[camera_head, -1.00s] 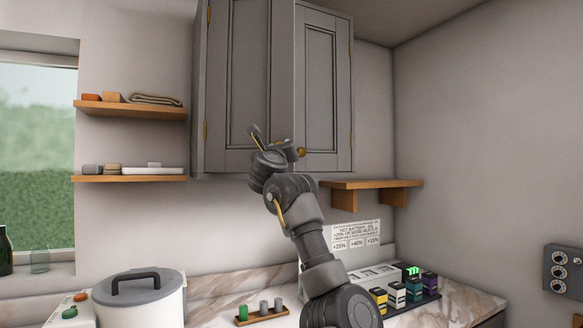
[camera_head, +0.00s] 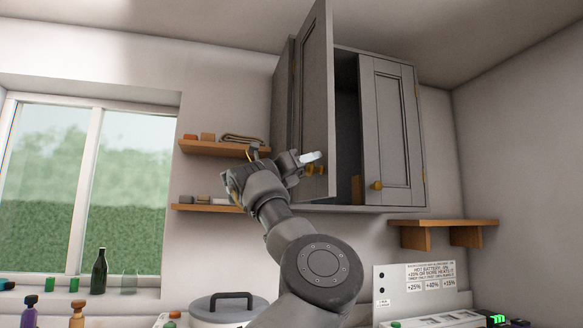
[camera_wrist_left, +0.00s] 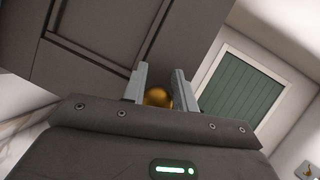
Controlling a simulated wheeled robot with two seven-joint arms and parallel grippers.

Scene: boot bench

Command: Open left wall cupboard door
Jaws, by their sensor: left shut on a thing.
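The left wall cupboard door (camera_head: 317,95) is grey and panelled. It stands swung out from the grey cupboard, with a dark gap between it and the shut right door (camera_head: 391,130). My left gripper (camera_head: 309,164) is at the lower free edge of the left door. In the left wrist view its two fingers stand on either side of a round brass knob (camera_wrist_left: 158,97), and they are shut on it. The door face (camera_wrist_left: 105,40) shows beyond the fingers. My right gripper is not in view.
An orange-brown thing (camera_head: 356,188) shows low inside the cupboard. A bracketed shelf (camera_head: 444,222) is at right. A lidded pot (camera_head: 228,308) stands below.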

